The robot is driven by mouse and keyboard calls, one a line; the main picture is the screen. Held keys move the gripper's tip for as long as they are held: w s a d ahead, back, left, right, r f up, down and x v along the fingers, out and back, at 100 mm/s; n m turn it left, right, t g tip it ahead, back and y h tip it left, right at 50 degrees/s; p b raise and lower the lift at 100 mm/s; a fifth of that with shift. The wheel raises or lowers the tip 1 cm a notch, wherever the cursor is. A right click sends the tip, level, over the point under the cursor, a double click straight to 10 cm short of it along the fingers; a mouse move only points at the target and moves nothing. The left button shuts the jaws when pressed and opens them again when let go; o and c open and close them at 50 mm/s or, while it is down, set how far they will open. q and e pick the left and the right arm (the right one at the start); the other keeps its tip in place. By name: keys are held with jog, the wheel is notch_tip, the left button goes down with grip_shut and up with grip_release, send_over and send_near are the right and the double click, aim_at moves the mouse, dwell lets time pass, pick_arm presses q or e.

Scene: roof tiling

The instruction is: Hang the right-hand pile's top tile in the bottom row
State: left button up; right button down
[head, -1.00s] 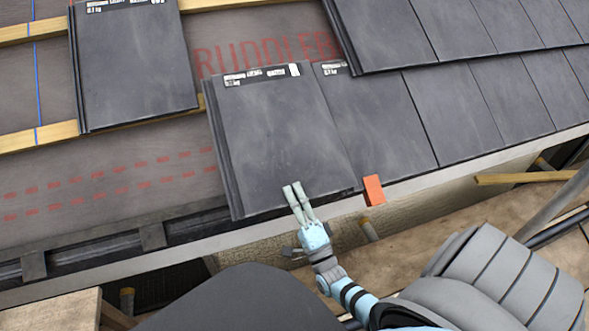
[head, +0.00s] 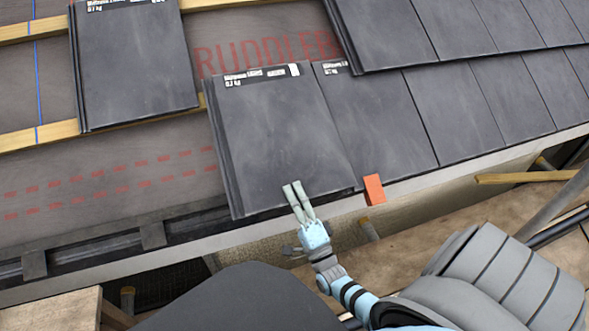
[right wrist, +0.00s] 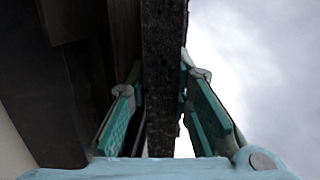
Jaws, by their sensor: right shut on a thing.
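A dark grey tile (head: 275,135) with a white label along its top edge lies at the left end of the bottom row. Its right edge is against the neighbouring tile (head: 380,120), and its top edge is about level with that tile's top. My right gripper (head: 298,192) is at its lower edge, shut on it. In the right wrist view the tile's edge (right wrist: 163,70) stands between the two fingers (right wrist: 160,110). The tile's underside contact with the batten is hidden. My left gripper is not in view.
An orange block (head: 374,189) sits at the eave just right of the held tile. Another tile (head: 135,65) lies higher at the upper left. Bare underlay (head: 110,180) lies left of the held tile. Wooden battens (head: 40,137) cross the roof. A gutter-side edge (head: 120,268) runs below.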

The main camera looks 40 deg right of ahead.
jog(key=shift+s, duration=0.15)
dwell(0.6)
jog(key=c, duration=1.4)
grip_release()
jog(key=shift+o, duration=0.2)
jog(key=shift+s+a+f, duration=0.1)
jog(key=shift+s+f, duration=0.15)
jog(key=v, duration=0.7)
jog(key=shift+r, duration=0.2)
jog(key=r+p, duration=0.1)
jog(key=s+r+p, duration=0.1)
jog(key=r+p, duration=0.1)
jog(key=s+a+r+p, duration=0.1)
jog(key=shift+s+r+p, duration=0.15)
jog(key=shift+s+p, duration=0.1)
jog(key=shift+p, duration=0.1)
